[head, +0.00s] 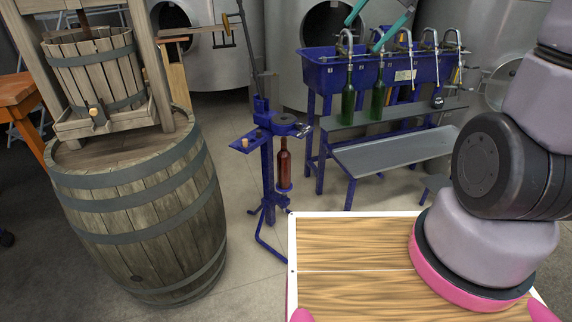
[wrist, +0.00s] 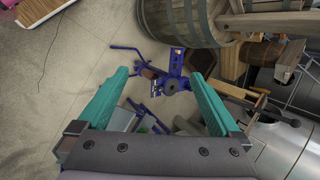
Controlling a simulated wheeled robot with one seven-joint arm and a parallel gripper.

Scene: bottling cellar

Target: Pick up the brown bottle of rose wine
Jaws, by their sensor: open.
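The brown bottle of rose wine (head: 283,168) stands upright on the small platform of a blue floor-standing corker (head: 267,165), left of centre in the head view. In the wrist view a small brown shape that looks like this bottle (wrist: 149,72) shows beside the corker (wrist: 172,84), between my fingers in the picture but well beyond them. My gripper (head: 362,35) shows as two teal fingers at the top of the head view, in front of the filling bench. It is open in the wrist view (wrist: 158,76), with nothing between the fingers.
A wooden barrel (head: 140,215) bearing a basket press stands left of the corker. A blue filler (head: 375,75) with green bottles (head: 348,102) and a grey bench (head: 395,150) stands right of it. Steel tanks (head: 200,50) line the back. Floor around the corker's front is clear.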

